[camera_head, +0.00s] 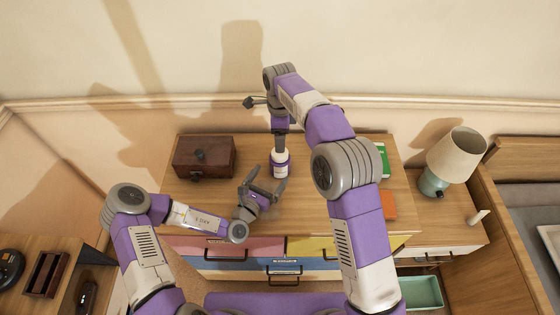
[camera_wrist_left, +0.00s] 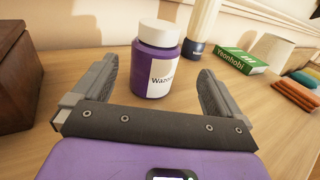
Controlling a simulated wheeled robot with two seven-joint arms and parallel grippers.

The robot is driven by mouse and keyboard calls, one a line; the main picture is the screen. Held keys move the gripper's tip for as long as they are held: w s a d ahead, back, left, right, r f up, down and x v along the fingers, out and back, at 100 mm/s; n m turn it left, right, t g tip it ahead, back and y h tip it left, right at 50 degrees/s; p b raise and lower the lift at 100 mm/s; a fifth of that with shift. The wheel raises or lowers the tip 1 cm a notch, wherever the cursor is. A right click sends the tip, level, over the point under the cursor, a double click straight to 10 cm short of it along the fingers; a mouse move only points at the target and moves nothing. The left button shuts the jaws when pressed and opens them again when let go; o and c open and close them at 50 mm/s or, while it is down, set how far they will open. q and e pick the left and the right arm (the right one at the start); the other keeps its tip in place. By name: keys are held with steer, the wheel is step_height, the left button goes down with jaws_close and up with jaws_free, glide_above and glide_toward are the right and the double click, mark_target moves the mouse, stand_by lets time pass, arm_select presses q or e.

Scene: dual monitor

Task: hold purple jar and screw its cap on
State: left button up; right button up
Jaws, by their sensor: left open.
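The purple jar stands upright on the wooden desk, with a white cap on top and a white label, in the left wrist view (camera_wrist_left: 156,62). It also shows in the head view (camera_head: 280,169). I cannot tell how tightly the cap sits. My left gripper (camera_head: 264,187) is open and low over the desk, pointing at the jar. In the left wrist view, its two fingers (camera_wrist_left: 155,88) are spread, with the jar ahead between them. My right arm reaches over the desk, and its gripper (camera_head: 282,141) appears over the jar in the head view; its fingers are unclear.
A dark wooden box (camera_head: 204,157) stands left of the jar. A green box (camera_head: 382,160) and orange books (camera_head: 388,205) lie at the desk's right. A lamp (camera_head: 456,155) stands farther right. A pale column with a dark base (camera_wrist_left: 200,33) is behind the jar.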

mark_target(280, 162)
arm_select(q)
steer(key=shift+w+f+b, duration=0.3)
steer(key=shift+w+f, duration=0.4)
steer(key=shift+f, duration=0.1)
arm_select(e)
steer(key=shift+w+f, duration=0.75)
steer(key=shift+f, duration=0.05)
arm_select(q)
steer(key=shift+s+r, duration=0.2)
steer(key=shift+s, duration=0.05)
arm_select(e)
steer(key=shift+s+r, duration=0.2)
steer(key=shift+s, duration=0.1)
arm_select(q)
steer(key=shift+w+d+f, duration=0.1)
steer(key=shift+w+d, duration=0.05)
steer(key=shift+w, duration=0.25)
arm_select(e)
steer(key=shift+w+f, duration=0.1)
arm_select(q)
steer(key=shift+x, duration=3.45)
